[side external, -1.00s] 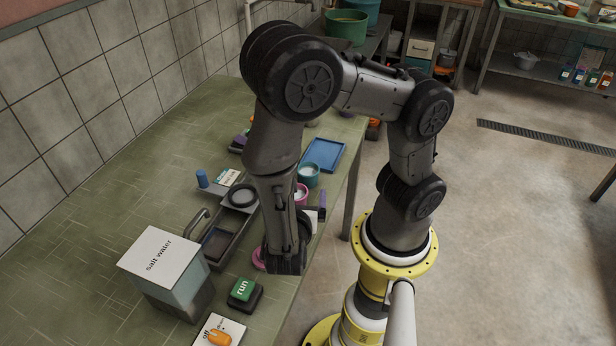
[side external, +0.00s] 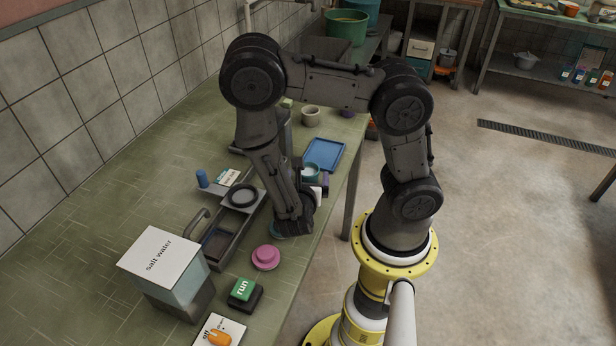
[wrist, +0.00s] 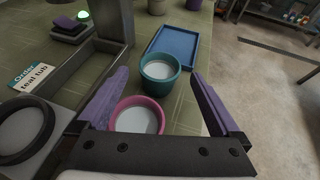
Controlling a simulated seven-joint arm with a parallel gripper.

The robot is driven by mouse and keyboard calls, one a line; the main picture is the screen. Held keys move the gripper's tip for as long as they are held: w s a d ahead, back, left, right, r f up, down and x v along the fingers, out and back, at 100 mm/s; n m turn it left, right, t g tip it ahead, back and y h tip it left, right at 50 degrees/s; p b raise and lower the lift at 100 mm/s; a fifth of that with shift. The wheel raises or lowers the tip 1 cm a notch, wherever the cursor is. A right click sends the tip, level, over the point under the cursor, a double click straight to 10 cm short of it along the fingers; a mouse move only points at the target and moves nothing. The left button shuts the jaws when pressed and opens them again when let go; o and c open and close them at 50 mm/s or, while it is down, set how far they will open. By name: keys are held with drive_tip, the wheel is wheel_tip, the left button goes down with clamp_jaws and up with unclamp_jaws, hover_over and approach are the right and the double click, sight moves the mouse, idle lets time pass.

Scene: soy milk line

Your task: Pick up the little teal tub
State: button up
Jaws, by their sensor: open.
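The teal tub (wrist: 160,73), round with pale contents, stands upright on the green table in the wrist view. It also shows beside the blue tray in the side view (side external: 311,170). My gripper (wrist: 159,76) is open and empty, its two purple fingers spread wide. In the wrist view the teal tub appears between and beyond the fingertips, not visibly touched. A pink tub (wrist: 138,117) stands nearer, between the fingers and close to the left one. My wrist hides the pink tub in the side view.
A blue tray (wrist: 175,46) lies just beyond the teal tub. A grey stand with a dark ring (side external: 242,195) is to the left. A pink round piece (side external: 265,257), a green run button (side external: 242,290) and a salt water tank (side external: 165,275) are nearer. The table edge is close on the right.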

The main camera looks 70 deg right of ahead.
sight(311, 174)
drive_tip(key=shift+x, duration=1.3)
drive_tip(key=c, duration=1.4)
drive_tip(key=shift+r, duration=0.1)
